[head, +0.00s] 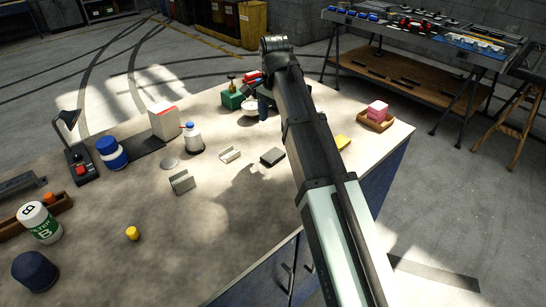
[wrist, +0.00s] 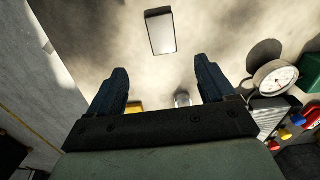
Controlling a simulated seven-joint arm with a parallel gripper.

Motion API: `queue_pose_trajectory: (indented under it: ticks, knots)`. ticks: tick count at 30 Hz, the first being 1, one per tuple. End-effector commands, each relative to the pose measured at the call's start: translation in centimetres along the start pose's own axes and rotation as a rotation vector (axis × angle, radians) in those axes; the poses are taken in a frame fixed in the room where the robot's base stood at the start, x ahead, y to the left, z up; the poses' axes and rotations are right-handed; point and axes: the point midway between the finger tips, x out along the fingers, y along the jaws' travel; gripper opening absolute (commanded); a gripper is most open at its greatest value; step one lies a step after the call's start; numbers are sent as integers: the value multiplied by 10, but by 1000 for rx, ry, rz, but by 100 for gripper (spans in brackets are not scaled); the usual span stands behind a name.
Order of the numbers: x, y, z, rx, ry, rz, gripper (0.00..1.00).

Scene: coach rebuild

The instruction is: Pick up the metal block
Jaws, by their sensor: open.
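The metal block looks to be the small dark grey rectangular block (head: 272,157) on the bench, left of my arm in the head view. In the wrist view the block (wrist: 161,32) shows a pale, shiny top and dark edges, at the top centre beyond my fingertips. My gripper (wrist: 160,82) is open and empty, its two dark blue fingers wide apart. The block is clear of both fingers. In the head view my gripper (head: 258,102) is at the far side of the bench, partly hidden by my arm.
A gauge (wrist: 275,77) stands close to the right finger. A yellow item (wrist: 135,107) and a small silver item (wrist: 182,99) show behind the palm edge.

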Motion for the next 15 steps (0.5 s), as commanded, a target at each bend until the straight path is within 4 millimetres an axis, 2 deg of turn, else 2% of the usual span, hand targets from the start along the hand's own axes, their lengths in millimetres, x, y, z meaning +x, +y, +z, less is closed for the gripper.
queue_pose_trajectory:
  ticks: [9,15]
  knots:
    - [51,1,1,-3,-1,2,83]
    - [70,0,1,-4,-1,1,83]
